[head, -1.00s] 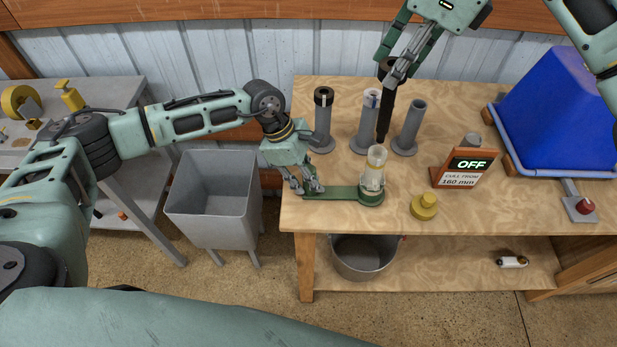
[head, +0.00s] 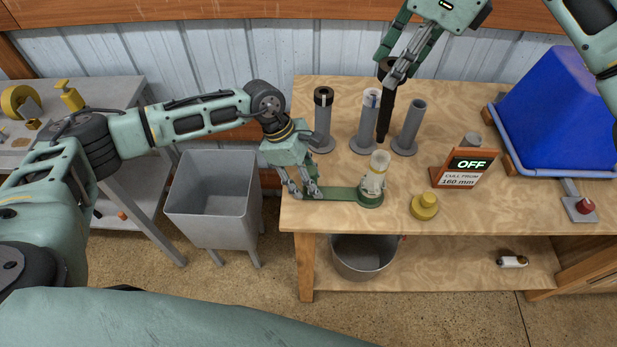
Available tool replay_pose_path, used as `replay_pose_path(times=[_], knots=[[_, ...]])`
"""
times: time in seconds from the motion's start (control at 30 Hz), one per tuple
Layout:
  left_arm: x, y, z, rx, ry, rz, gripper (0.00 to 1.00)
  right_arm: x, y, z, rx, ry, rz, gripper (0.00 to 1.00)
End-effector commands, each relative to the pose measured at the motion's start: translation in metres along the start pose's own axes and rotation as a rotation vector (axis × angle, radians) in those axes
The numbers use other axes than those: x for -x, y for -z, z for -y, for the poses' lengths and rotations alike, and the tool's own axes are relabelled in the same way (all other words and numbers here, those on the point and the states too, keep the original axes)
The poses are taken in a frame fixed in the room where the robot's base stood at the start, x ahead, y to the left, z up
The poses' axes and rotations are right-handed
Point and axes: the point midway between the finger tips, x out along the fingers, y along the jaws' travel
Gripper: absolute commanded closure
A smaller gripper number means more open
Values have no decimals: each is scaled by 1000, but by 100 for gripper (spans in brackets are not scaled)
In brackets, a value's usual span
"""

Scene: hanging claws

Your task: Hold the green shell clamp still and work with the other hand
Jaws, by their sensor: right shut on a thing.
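The green shell clamp (head: 342,194) lies at the front left of the bench, its flat handle pointing left. A pale, clear-walled cylinder (head: 375,177) stands in its round end, leaning slightly right. My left gripper (head: 302,191) is at the handle's left end, with its fingers down around it; whether they grip it is unclear. My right gripper (head: 391,72) is shut on a long black rod-like tool (head: 385,115), held upright behind the cylinder. The tool's tip is apart from the cylinder.
Several grey tubes on round bases (head: 412,130) stand behind the clamp. A grey bin (head: 210,200) stands left of the bench.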

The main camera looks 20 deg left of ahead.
Motion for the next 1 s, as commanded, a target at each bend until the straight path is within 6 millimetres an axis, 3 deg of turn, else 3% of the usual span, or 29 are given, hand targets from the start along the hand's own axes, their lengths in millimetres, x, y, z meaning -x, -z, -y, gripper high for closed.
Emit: replay_pose_path(times=[0.37, 0.47, 0.8, 1.0], knots=[[5, 0, -1, 0, -2, 0, 54, 0, 0, 0, 0, 1, 1, 100], [17, 1, -1, 2, -3, 0, 54, 1, 0, 0, 0, 1, 1, 100], [88, 0, -1, 0, -4, 0, 54, 0, 0, 0, 0, 1, 1, 100], [114, 0, -1, 0, -1, -1, 54, 0, 0, 0, 0, 1, 1, 100]])
